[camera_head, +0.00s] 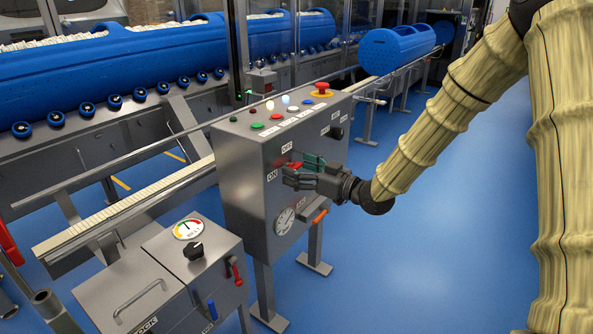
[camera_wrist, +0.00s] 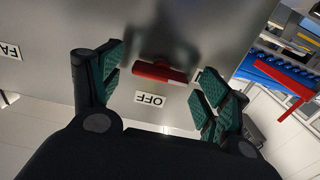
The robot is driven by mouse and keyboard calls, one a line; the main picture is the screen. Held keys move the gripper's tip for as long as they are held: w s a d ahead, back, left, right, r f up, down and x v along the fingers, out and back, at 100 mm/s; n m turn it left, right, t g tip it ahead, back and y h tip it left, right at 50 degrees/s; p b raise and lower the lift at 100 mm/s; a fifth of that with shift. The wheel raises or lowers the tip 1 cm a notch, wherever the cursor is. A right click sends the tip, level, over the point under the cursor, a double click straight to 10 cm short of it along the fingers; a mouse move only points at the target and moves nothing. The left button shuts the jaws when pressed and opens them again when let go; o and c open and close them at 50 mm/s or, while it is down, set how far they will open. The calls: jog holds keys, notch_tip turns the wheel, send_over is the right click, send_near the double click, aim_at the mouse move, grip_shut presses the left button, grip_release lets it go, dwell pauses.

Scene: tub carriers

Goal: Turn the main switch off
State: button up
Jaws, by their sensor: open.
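The main switch is a red handle (camera_head: 294,165) on the front face of the grey control cabinet (camera_head: 243,200), between an ON label (camera_head: 271,175) and an OFF label (camera_head: 286,147). In the wrist view the red handle (camera_wrist: 160,73) is a short bar standing off the panel beside the OFF label (camera_wrist: 149,99). My gripper (camera_head: 300,172) is at the cabinet face. In the wrist view its green-padded fingers (camera_wrist: 160,76) are open, one on each side of the handle, with a gap on both sides. The handle's pivot is hard to make out.
The cabinet top carries buttons, lamps and a red emergency stop (camera_head: 322,89). Below my gripper are a gauge (camera_head: 285,221) and an orange-handled lever (camera_head: 319,216). A lower box (camera_head: 165,275) with a knob stands in front. Blue tubs (camera_head: 400,48) lie on conveyors behind. Blue floor at right is clear.

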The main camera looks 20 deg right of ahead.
jog(key=shift+w+a, duration=0.35)
jog(key=shift+w, duration=0.1)
jog(key=c, duration=1)
